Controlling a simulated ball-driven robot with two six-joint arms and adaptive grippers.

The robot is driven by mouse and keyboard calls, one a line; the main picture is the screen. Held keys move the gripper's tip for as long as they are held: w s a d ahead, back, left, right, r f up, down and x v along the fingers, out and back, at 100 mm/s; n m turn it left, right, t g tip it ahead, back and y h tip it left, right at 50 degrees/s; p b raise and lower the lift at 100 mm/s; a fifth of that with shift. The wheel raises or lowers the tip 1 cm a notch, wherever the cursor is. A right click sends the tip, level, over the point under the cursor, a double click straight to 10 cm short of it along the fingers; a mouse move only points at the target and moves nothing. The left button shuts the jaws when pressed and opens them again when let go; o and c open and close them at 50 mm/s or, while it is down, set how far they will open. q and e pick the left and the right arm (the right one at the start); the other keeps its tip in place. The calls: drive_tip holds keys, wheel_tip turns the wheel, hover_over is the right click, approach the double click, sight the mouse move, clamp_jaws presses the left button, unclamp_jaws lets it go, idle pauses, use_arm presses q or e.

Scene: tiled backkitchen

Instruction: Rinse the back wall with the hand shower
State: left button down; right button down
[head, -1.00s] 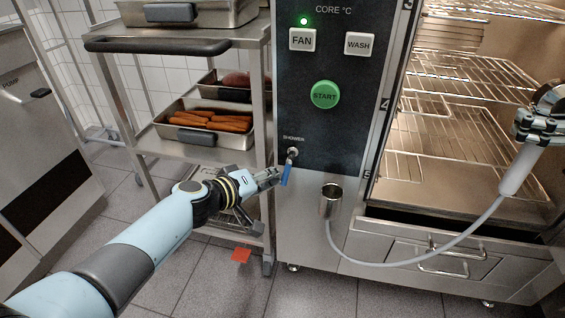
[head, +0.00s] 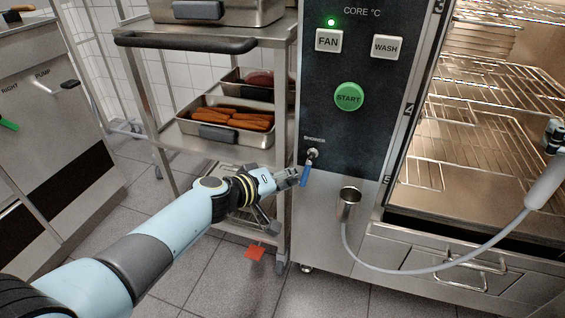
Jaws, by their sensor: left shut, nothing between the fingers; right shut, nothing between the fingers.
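A steel trolley (head: 185,42) with trays of carrots (head: 232,118) and other food stands left of the oven. A counter unit (head: 45,110) is at far left. Tiled floor is clear between them.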

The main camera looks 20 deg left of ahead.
idle(0.7)
use_arm(q)
drive_tip(key=s+a, duration=0.9)
drive_tip(key=shift+a, duration=0.25)
drive_tip(key=shift+r, duration=0.1)
